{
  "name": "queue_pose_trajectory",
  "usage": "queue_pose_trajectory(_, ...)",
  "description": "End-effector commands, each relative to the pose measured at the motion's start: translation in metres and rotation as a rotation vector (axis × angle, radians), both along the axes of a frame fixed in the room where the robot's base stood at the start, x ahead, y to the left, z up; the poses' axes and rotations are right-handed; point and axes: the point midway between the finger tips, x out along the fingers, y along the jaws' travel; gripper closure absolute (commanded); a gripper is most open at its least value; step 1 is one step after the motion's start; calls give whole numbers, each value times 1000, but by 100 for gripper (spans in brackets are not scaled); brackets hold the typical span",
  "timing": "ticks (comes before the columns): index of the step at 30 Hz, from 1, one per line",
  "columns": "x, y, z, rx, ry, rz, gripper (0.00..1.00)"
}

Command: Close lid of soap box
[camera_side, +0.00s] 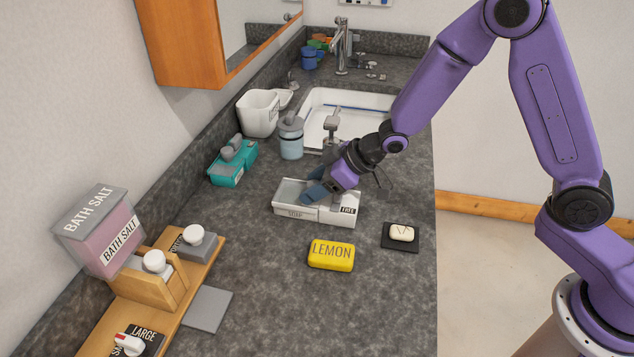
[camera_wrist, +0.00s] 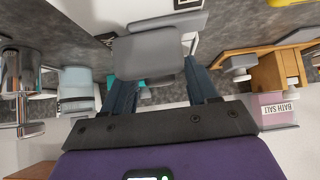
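A white soap box (camera_side: 333,215) stands in the middle of the dark counter, with a SOAP label at its left front and a second label at its right. Its left part shows a grey inside or lid surface (camera_side: 291,190). My gripper (camera_side: 314,192) is low over the box, its blue fingers pointing left. In the wrist view the fingers are spread wide apart, with a flat grey panel (camera_wrist: 148,55), apparently the lid, in front of and between them. I cannot tell whether either finger touches it. The wrist and fingers hide part of the box.
A yellow lemon soap (camera_side: 331,255) and a black dish with pale soap (camera_side: 402,234) lie in front. The sink (camera_side: 350,105) is behind; a wooden rack (camera_side: 175,280) is front left.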

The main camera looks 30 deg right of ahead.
Motion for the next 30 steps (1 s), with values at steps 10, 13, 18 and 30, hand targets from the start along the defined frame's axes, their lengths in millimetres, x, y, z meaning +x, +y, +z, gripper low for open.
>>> queue_pose_trajectory(10, -12, -13, 20, 2, -4, 0, 42)
queue_pose_trajectory(13, -20, -21, 31, 2, -3, -1, 42)
queue_pose_trajectory(18, -33, -34, 50, 2, -4, 0, 42)
queue_pose_trajectory(30, -61, -61, 87, 1, -4, 2, 42)
